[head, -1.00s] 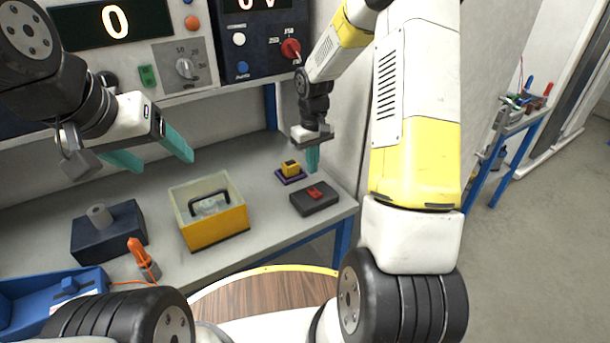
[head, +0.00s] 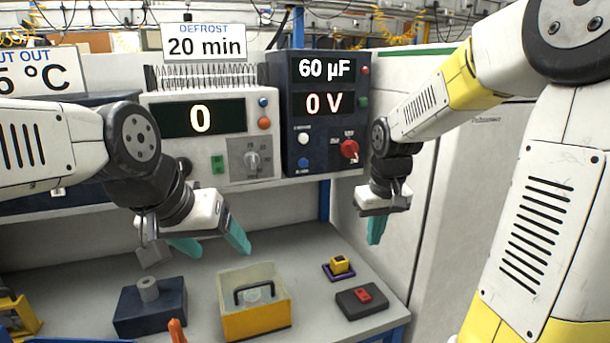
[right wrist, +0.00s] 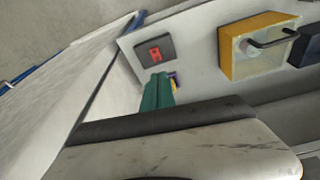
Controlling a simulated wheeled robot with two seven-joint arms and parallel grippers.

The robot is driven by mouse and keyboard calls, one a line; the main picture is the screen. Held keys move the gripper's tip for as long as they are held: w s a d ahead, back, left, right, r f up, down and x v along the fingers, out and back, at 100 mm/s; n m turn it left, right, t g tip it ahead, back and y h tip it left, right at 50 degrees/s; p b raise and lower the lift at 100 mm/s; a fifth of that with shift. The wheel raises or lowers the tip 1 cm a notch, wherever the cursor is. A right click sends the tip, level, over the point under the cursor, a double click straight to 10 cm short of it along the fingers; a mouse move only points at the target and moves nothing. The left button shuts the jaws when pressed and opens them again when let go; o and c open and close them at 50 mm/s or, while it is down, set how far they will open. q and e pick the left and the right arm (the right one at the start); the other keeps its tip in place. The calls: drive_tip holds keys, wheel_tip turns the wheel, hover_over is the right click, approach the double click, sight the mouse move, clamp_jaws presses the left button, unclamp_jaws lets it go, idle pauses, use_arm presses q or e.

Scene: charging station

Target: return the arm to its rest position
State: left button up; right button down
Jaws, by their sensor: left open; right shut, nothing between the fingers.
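My right gripper (head: 376,230) hangs fingers-down above the right end of the bench in the head view, its teal fingers together and empty. In the right wrist view its fingers (right wrist: 157,92) also show closed, pointing toward the bench. My right arm (head: 425,105) reaches in from the right. My left gripper (head: 212,240) is over the left half of the bench, its two teal fingers spread apart with nothing between them. My left arm (head: 45,140) comes in from the left edge.
The bench (head: 310,265) bears a yellow box (head: 255,322) with a black handle, a dark block with a grey cylinder (head: 150,308), a small yellow block (head: 340,264) and a dark pad with a red part (head: 362,299). Instrument panels (head: 322,110) stand on the shelf behind. A pale wall (head: 455,190) is close at the right.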

drive_tip(key=s+a+r+m+t+y, duration=0.1)
drive_tip(key=s+r, duration=0.3)
drive_tip(key=s, duration=0.4)
drive_tip(key=s+a+r+m+t+y, duration=0.1)
drive_tip(key=s+r, duration=0.3)
drive_tip(key=s, duration=0.4)
drive_tip(key=shift+r+t, duration=0.2)
drive_tip(key=shift+t, duration=0.6)
